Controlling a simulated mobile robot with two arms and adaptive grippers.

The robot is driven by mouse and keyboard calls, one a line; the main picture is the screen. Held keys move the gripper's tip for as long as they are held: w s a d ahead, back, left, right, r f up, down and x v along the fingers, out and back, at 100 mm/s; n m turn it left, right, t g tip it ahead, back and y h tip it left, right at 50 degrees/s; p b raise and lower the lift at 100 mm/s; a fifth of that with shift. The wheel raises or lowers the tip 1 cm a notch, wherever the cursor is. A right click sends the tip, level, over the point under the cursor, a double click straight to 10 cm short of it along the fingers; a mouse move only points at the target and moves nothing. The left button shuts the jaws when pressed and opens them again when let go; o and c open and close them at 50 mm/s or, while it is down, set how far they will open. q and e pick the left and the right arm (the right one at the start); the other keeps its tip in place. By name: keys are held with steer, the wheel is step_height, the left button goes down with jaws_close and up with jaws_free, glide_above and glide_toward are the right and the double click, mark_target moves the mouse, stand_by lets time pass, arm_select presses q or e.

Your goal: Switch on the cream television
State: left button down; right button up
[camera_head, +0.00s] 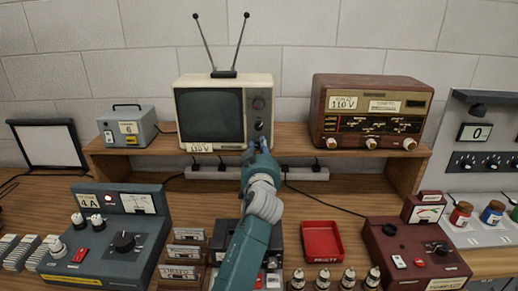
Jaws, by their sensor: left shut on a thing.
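The cream television (265,79) stands on the wooden shelf, with two antennas raised. Its screen (209,116) is dark. A round dial (259,103) and a smaller knob (258,126) show on the panel right of the screen. A small voltage label (200,147) is at its lower left. My left gripper (257,143) is at the lower right of the television's front, just below the visible knob. It is shut on a small control there, which the fingers hide. My right gripper is not in view.
A wooden radio (370,103) stands right of the television, a grey-blue box (127,127) left of it. White power strips (213,172) lie under the shelf. Meter consoles (108,235), a red tray (322,241) and small tubes crowd the bench in front.

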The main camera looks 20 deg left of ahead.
arm_select(q)
steer(key=m, duration=0.3)
steer(key=shift+r, duration=0.2)
steer(key=m, duration=0.3)
steer(key=shift+r+m, duration=0.1)
steer(key=shift+m, duration=0.2)
steer(key=m+p, duration=0.2)
steer(key=m, duration=0.4)
steer(key=shift+r+t, duration=0.1)
steer(key=shift+t, duration=0.2)
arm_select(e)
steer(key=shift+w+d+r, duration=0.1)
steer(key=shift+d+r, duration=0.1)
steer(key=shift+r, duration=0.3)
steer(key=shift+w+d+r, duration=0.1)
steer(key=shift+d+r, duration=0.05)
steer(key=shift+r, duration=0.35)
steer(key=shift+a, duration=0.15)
arm_select(q)
steer(key=c, duration=1.7)
jaws_free()
steer(key=shift+o, duration=0.8)
steer(key=shift+w+f, duration=0.2)
steer(key=shift+f, duration=0.15)
steer(key=shift+s, duration=0.1)
steer(key=v, duration=1.2)
